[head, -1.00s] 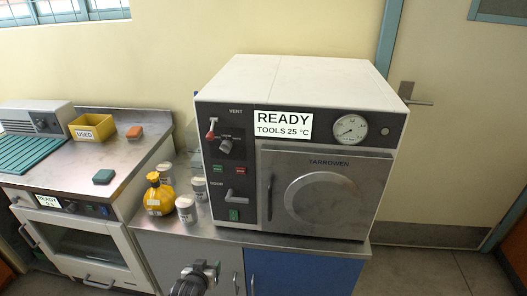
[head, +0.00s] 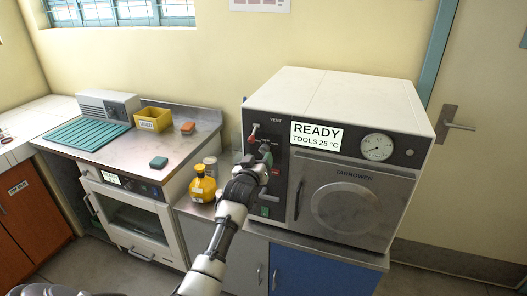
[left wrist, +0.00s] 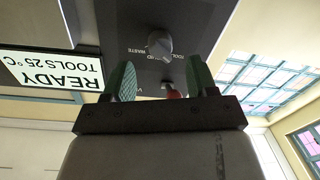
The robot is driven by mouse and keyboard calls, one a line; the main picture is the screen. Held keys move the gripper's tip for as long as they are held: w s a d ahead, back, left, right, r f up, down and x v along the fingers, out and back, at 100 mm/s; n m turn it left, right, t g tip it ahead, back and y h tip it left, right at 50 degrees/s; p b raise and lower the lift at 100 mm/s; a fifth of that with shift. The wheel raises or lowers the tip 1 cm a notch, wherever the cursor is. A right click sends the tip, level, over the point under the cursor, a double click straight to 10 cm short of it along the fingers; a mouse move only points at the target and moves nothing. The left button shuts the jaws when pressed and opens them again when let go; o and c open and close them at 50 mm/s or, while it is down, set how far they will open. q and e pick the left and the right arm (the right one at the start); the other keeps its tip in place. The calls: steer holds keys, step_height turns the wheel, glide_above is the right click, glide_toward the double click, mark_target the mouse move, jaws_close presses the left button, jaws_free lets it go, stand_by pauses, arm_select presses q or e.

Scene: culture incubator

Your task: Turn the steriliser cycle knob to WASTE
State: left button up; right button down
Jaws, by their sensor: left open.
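The steriliser (head: 345,90) stands on the bench at the right, its display (head: 316,135) reading READY TOOLS 25 °C. In the upside-down left wrist view its grey cycle knob (left wrist: 160,45) sits on the dark panel, with WASTE and TOOLS lettering around it; its exact setting is hard to tell. In the head view my gripper covers the knob. My left gripper (left wrist: 160,80) is open and empty, its two green-padded fingers pointing at the panel, one to each side of the knob's line, apparently short of it. My right gripper is not in view.
The red vent lever (head: 254,131) is close beside my left gripper; its red tip shows between the fingers in the wrist view. A yellow bottle (head: 202,187) and pale jars stand left of the steriliser. A yellow bin (head: 154,119) is on the left-hand bench.

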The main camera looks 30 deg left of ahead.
mark_target(262, 153)
arm_select(q)
steer(key=shift+x, duration=2.25)
steer(key=c, duration=0.9)
